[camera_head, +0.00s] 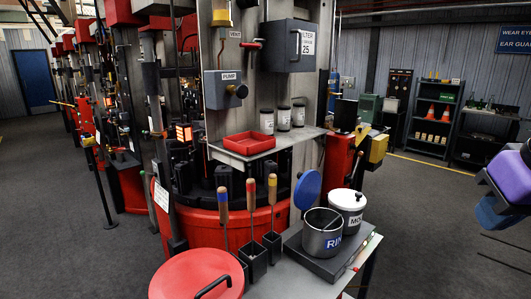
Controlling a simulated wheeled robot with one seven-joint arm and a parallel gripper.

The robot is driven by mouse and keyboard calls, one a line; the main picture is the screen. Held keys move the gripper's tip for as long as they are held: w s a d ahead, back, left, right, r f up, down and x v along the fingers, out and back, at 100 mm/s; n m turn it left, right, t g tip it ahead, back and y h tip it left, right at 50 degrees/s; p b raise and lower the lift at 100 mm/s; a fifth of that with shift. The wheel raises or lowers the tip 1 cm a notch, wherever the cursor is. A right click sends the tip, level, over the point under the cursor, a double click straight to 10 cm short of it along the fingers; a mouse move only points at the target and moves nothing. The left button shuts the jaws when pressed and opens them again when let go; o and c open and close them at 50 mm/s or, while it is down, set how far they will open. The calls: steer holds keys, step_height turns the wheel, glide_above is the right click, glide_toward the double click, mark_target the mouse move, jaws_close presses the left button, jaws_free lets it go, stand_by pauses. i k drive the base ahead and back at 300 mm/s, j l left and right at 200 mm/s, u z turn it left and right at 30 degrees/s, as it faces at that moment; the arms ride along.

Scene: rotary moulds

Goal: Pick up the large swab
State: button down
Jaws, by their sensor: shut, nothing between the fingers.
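I cannot tell for sure which is the large swab; no size label is readable. A purple and blue part of my arm (508,185) shows at the right edge, well apart from the swabs. My gripper itself cannot be made out.
A round red lid with a black handle (195,278) is front left. A steel pot marked "RIN" (322,243), a blue lid (307,188) and a white-lidded pot (347,207) stand right of the swabs. The red machine (205,228) stands behind. Floor at right is open.

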mark_target(222, 195)
steer(key=k+j, duration=0.1)
steer(key=j, duration=0.25)
steer(key=k+j+z, duration=0.15)
steer(key=j, duration=0.15)
steer(key=k+j, duration=0.1)
steer(key=j, duration=0.25)
steer(key=j+z, duration=0.25)
steer(key=j, duration=0.25)
steer(key=j+z, duration=0.25)
steer(key=j, duration=0.25)
steer(key=k+j+z, duration=0.25)
steer(key=j, duration=0.2)
steer(key=j+z, duration=0.25)
steer(key=j, duration=0.2)
steer(key=j+z, duration=0.2)
steer(key=j, duration=0.5)
steer(key=j+z, duration=0.2)
steer(key=j, duration=0.5)
steer(key=j+z, duration=0.25)
steer(key=j, duration=0.5)
steer(key=k+j+z, duration=0.2)
steer(key=j, duration=0.45)
steer(key=i, duration=0.1)
